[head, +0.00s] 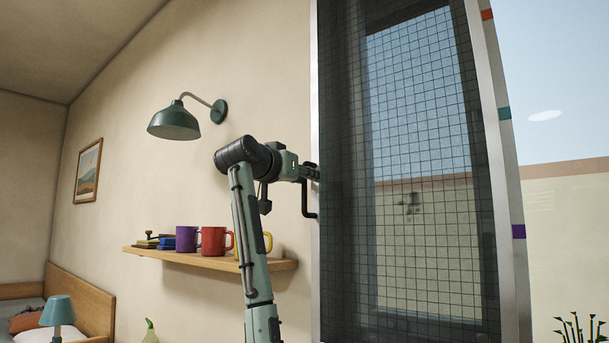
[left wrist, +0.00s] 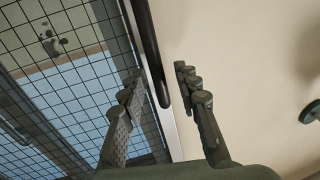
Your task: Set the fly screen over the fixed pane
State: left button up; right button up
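The fly screen (head: 425,150) is a dark mesh in a silver frame, standing upright and filling the middle right of the head view. Its mesh also shows at the left of the left wrist view (left wrist: 70,50). A black bar handle (head: 306,200) is on its left frame edge; it also shows in the left wrist view (left wrist: 148,45). My left gripper (head: 314,172) is at this edge by the handle. In the left wrist view its fingers (left wrist: 160,78) are apart, with the handle between them, not clamped. I cannot tell which glass is the fixed pane. My right gripper is out of view.
A white upright strip with orange, teal and purple marks (head: 504,113) runs along the screen's right. Outdoor view lies at far right.

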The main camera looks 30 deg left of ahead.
pick_arm(q)
jog(key=shift+w, duration=0.1)
grip_shut()
dwell(0.3)
